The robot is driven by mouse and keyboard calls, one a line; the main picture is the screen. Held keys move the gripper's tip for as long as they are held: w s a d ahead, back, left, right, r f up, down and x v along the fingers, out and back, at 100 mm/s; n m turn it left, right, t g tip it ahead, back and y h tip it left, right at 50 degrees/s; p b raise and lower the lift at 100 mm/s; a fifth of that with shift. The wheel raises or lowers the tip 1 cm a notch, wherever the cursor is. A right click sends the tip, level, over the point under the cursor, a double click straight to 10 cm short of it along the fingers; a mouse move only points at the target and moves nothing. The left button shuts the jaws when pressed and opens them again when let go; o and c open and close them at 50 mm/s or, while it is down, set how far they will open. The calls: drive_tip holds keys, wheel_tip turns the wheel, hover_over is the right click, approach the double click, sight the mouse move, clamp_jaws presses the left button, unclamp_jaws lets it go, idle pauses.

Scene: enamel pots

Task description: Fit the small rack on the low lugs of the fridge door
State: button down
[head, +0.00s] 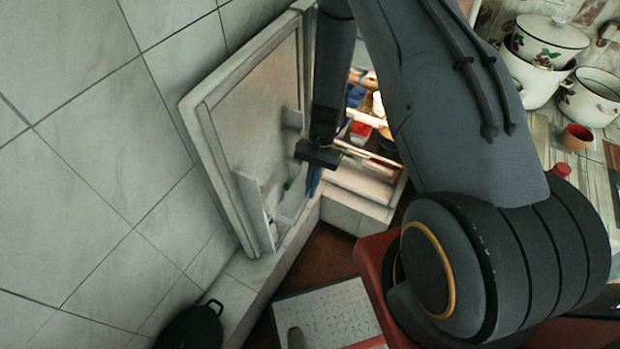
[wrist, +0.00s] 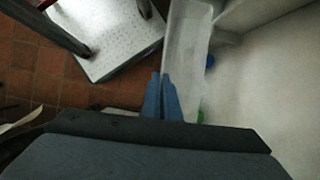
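The fridge door (head: 250,115) stands open at the left, its pale inner face towards the fridge. The small rack is a translucent white bin (head: 292,207) low beside the door; in the wrist view (wrist: 187,45) it stretches away from my gripper. My gripper (head: 314,180) points down, and its blue fingertips (wrist: 161,82) are close together at the rack's near-side wall, seemingly with that wall between them. A green spot (head: 288,184) and a blue spot (wrist: 210,61) show on the door side of the rack, perhaps lugs. Whether the rack touches them is hidden.
A whitish panel (head: 252,208) stands at the door's lower left part. Fridge shelves with food (head: 362,130) lie behind my arm. A speckled white stool top (head: 328,312) and a red edge (head: 374,262) are near below. A black pot (head: 192,328) stands at the lower left.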

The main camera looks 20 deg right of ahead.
drive_tip(key=shift+d, duration=0.2)
drive_tip(key=w+a+f+b, duration=0.1)
drive_tip(key=w+a+b, duration=0.4)
drive_tip(key=w+a, duration=0.1)
drive_tip(key=shift+w+a+f, duration=0.2)
drive_tip(key=shift+a+f, duration=0.2)
drive_tip(key=shift+a, duration=0.45)
idle(1.0)
idle(0.4)
drive_tip(key=c, duration=1.9)
unclamp_jaws()
drive_tip(key=shift+c, duration=0.2)
